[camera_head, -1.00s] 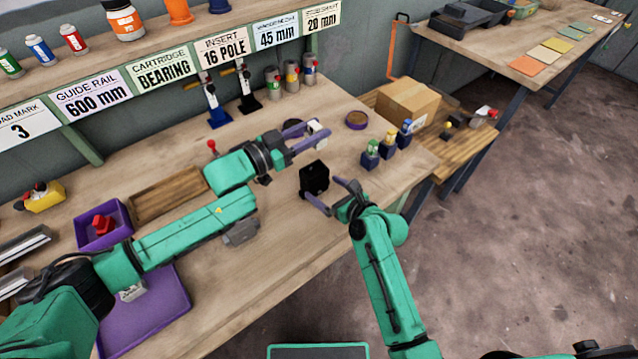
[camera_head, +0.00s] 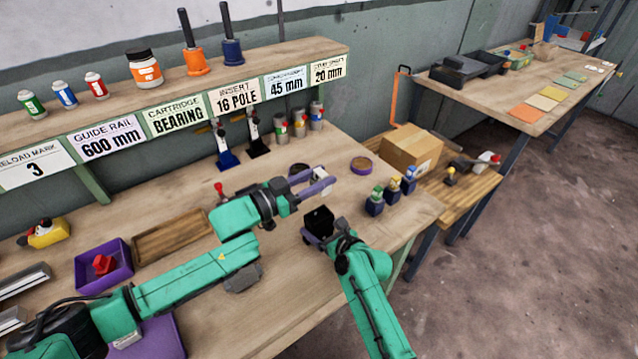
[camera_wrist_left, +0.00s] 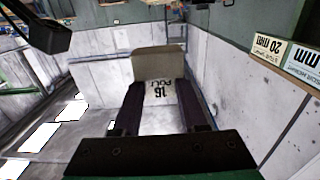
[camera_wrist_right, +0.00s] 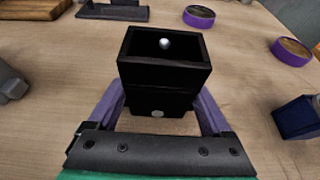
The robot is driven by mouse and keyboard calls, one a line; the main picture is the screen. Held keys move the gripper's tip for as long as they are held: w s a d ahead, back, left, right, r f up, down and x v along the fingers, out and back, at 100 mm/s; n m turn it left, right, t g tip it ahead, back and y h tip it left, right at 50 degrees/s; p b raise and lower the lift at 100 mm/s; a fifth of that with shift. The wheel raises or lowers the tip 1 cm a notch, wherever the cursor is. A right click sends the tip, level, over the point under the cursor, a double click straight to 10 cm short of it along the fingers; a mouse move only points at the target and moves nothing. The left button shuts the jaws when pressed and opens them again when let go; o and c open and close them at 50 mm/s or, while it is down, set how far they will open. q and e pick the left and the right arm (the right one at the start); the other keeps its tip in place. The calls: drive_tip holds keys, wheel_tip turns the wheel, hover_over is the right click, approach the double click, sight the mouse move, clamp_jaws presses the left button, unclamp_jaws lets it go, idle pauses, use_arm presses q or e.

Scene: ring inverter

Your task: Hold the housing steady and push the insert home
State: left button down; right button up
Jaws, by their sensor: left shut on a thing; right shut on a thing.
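The housing is a black, open-topped square box (camera_head: 318,221) standing on the bench. It also shows in the right wrist view (camera_wrist_right: 165,75), upright, with a small pale round spot inside its cavity. My right gripper (camera_head: 322,238) is shut on the housing, its purple fingers (camera_wrist_right: 160,112) on either side of it. My left gripper (camera_head: 322,186) is shut on the insert, a pale grey block (camera_wrist_left: 157,62) with a "16 POLE" label. The left gripper holds the insert (camera_head: 319,172) in the air, apart from the housing and behind it in the head view.
Round purple-rimmed dishes (camera_head: 361,165) lie behind the grippers. Several small dark blocks with coloured tops (camera_head: 375,202) stand right of the housing, near the bench edge. Upright clamps (camera_head: 226,155) and canisters (camera_head: 281,130) stand at the back. A wooden tray (camera_head: 170,236) lies left.

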drive_tip(key=o, duration=1.5)
drive_tip(key=shift+s, duration=0.1)
